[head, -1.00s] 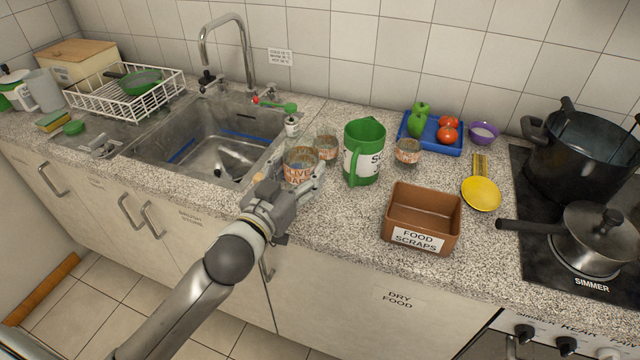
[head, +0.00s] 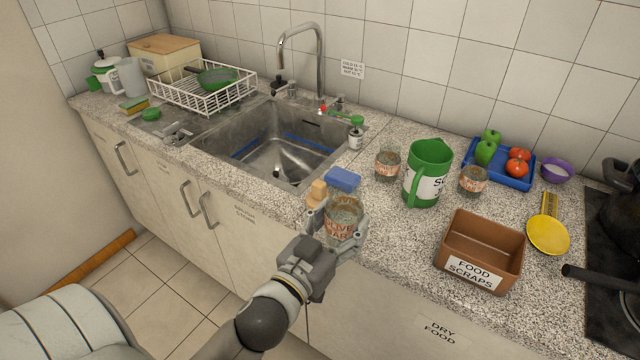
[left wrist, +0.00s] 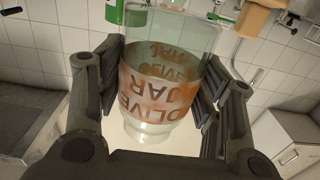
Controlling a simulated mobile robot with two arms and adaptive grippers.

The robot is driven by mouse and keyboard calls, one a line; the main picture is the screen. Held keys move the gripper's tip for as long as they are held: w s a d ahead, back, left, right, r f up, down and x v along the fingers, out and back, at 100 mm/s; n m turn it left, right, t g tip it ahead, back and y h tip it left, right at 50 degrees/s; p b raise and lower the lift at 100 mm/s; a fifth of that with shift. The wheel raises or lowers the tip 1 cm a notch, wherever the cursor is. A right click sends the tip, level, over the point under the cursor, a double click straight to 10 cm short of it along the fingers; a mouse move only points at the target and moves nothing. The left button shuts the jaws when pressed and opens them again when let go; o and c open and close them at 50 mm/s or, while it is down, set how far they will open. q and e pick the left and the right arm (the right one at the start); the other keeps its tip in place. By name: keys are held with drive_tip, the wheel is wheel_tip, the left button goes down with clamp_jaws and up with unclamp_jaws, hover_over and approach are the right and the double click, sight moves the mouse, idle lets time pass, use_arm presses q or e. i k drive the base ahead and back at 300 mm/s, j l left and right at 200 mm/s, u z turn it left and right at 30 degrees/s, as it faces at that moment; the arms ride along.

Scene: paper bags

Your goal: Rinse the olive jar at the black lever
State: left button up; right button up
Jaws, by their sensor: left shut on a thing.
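The olive jar (head: 343,217) is clear glass with an orange label reading OLIVE JAR. My left gripper (head: 338,240) is shut around it, near the counter's front edge, right of the sink. In the left wrist view the jar (left wrist: 160,85) sits between both fingers and its label appears upside down. The sink (head: 275,150) has a curved metal tap (head: 318,55). A black lever (head: 279,86) stands left of the tap's base; another fitting, with a red tip (head: 323,108), is to its right. My right gripper is not in view.
A blue sponge (head: 343,179) and a wooden-topped brush (head: 318,192) are close to the held jar. Other glass jars (head: 387,165) (head: 472,181), a green jug (head: 427,172) and a brown food scraps box (head: 480,252) stand to the right. A dish rack (head: 205,95) is left.

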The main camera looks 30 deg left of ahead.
sight(292, 83)
drive_tip(key=i+j+z, duration=0.1)
drive_tip(key=j, duration=1.1)
drive_tip(key=i+j, duration=0.65)
drive_tip(key=i+j+z, duration=0.05)
drive_tip(key=j, duration=0.05)
